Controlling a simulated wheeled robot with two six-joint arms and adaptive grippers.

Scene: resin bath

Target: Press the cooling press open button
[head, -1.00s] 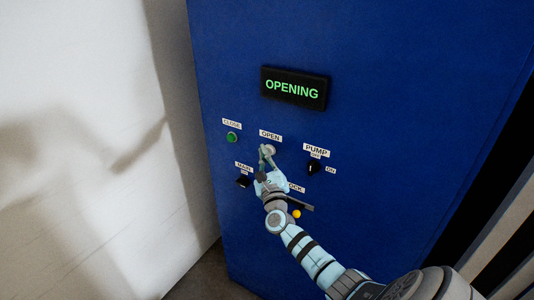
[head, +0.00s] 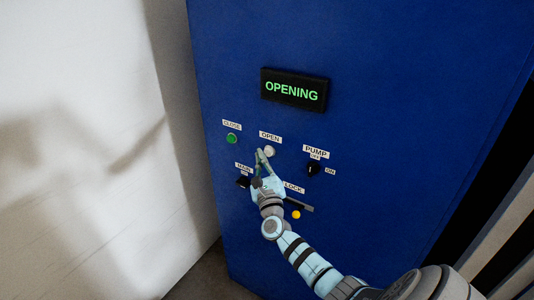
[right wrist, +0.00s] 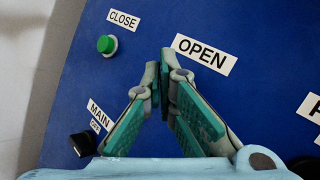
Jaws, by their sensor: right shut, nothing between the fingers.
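The pale round open button (head: 270,151) sits under the OPEN label (head: 270,137) on the blue press panel (head: 400,130). The black display (head: 294,89) above reads OPENING in green. My right gripper (head: 261,153) is shut and empty. Its fingertips are just left of and below the visible part of the button; I cannot tell whether they touch it. In the right wrist view the gripper (right wrist: 158,70) points up beside the OPEN label (right wrist: 205,54), and the fingers hide the button. My left gripper is not in view.
A green close button (head: 232,138) is left of the open button. A black main knob (head: 242,182) is below left and a pump knob (head: 313,170) is at right. A LOCK label (head: 294,188) and a yellow knob (head: 296,214) are near my wrist. A pale wall (head: 80,150) stands left.

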